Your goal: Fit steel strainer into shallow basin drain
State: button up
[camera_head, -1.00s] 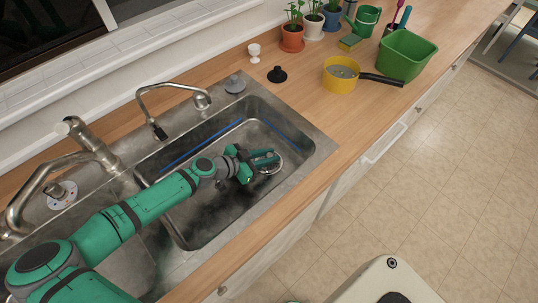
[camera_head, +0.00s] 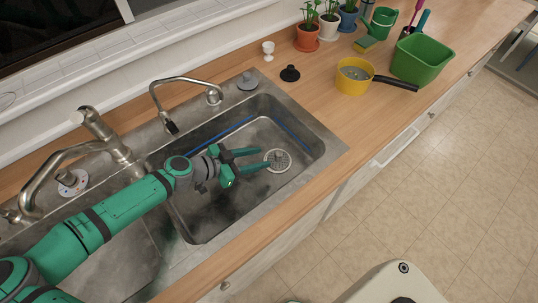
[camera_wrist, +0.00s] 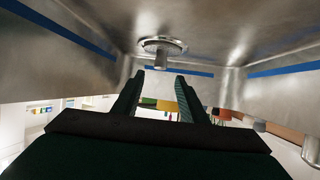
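The steel strainer (camera_head: 278,160), a round perforated disc with a small central knob, lies at the drain on the floor of the right basin (camera_head: 205,222). It looks level; the drain's rim cannot be told apart from it. In the wrist view, which is upside down, the strainer (camera_wrist: 163,45) shows as a flat disc against the basin floor with its knob pointing away from it. My gripper (camera_head: 265,158) is inside the basin, just left of the strainer. Its fingers are spread and empty, with the tips close to the strainer but apart from its knob.
The basin walls surround my gripper. A curved faucet (camera_head: 183,82) and a larger tap (camera_head: 105,135) stand behind the sink. A black stopper (camera_head: 290,74), a yellow pan (camera_head: 354,78) and a green tub (camera_head: 420,60) stand on the counter. The air above the basin's right side is free.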

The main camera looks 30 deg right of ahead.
jog(key=shift+v, duration=1.45)
